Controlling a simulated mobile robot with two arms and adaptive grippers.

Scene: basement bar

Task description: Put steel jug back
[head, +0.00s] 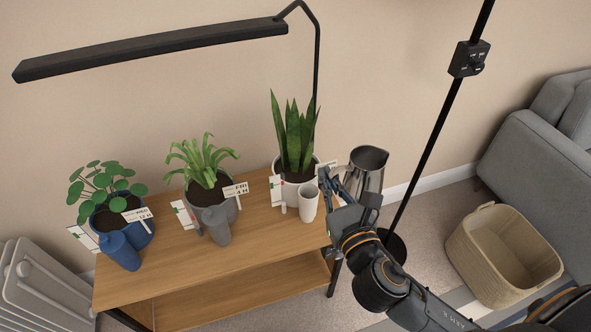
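The steel jug (369,160) is a shiny metal pitcher, roughly upright, just right of the wooden plant table (262,238). It appears to be off the tabletop, with nothing seen under it but my gripper. My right gripper (336,184) is at the jug's left side, by the table's right end, and seems shut on it. The exact contact at the handle is hidden by the fingers and wrist. My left gripper is not in view.
A black lamp (150,48) overhangs. A lamp pole (432,135) stands right.

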